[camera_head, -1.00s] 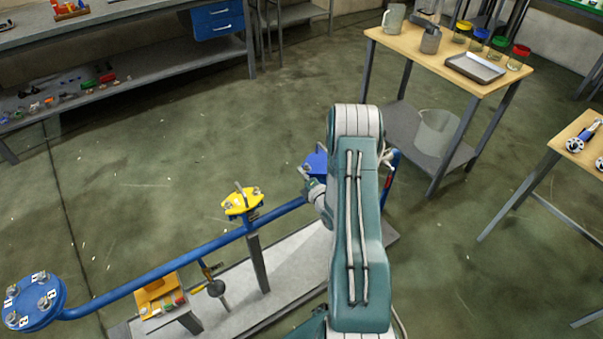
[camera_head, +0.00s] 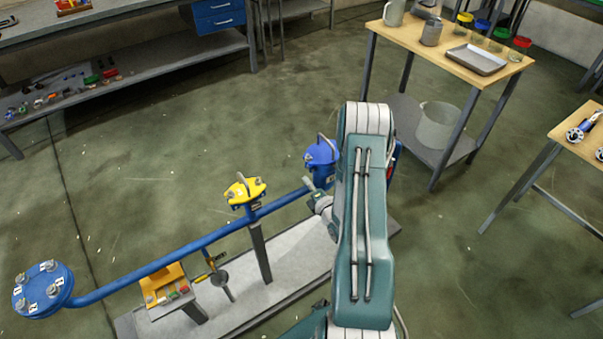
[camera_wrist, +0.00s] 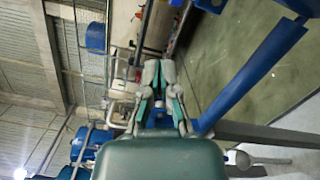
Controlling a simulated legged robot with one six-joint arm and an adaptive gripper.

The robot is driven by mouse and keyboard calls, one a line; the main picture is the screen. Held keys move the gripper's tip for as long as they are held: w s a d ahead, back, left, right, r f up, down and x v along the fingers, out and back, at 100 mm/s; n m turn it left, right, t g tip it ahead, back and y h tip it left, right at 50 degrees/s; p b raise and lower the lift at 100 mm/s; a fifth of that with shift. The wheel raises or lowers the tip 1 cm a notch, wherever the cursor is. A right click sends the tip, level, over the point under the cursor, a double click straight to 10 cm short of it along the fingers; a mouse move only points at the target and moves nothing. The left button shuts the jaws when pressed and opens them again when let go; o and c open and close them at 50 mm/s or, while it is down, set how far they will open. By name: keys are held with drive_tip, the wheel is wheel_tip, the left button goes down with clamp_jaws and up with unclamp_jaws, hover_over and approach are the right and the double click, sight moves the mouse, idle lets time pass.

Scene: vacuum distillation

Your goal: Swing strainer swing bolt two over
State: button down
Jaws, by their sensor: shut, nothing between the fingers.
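A blue lidded body with an upright grey handle (camera_head: 321,152), which looks like the strainer, stands on the blue pipe (camera_head: 180,254) just left of my arm. My arm hides its right side, and I cannot pick out the second swing bolt. My gripper (camera_wrist: 159,68) is shut and empty in the wrist view, its two fingertips close together. In the head view my wrist is just below the blue body, and the gripper is too small there to tell whether it touches. The blue pipe (camera_wrist: 255,75) runs diagonally right of the fingers in the wrist view.
A yellow fitting (camera_head: 245,190) stands on the pipe to the left, and a blue flange with numbered nuts (camera_head: 43,289) is at its far left end. A small orange tray (camera_head: 162,283) is below the pipe. A wooden table (camera_head: 480,85) stands behind right.

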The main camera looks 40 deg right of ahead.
sight(308, 157)
drive_tip(key=c, duration=1)
unclamp_jaws()
drive_tip(key=shift+s+a+r, duration=0.2)
drive_tip(key=shift+s+a, duration=0.45)
drive_tip(key=shift+a, duration=0.35)
drive_tip(key=shift+o, duration=1.3)
drive_tip(key=shift+a+m, duration=0.15)
drive_tip(key=shift+m, duration=0.15)
drive_tip(key=w+d+m+h, duration=0.2)
drive_tip(key=m, duration=0.5)
drive_tip(key=w+d+r+m+g+h, duration=0.1)
drive_tip(key=w+d+m+h, duration=0.1)
drive_tip(key=m, duration=0.6)
drive_tip(key=w+d+m+g+h, duration=0.1)
drive_tip(key=w+d+m, duration=0.2)
drive_tip(key=m, duration=0.5)
drive_tip(key=shift+w+d+r+h, duration=0.2)
drive_tip(key=shift+w+r+h, duration=0.2)
drive_tip(key=shift+w, duration=0.2)
drive_tip(key=shift+w+d, duration=0.35)
drive_tip(key=shift+w, duration=0.05)
drive_tip(key=shift+a, duration=0.1)
clamp_jaws()
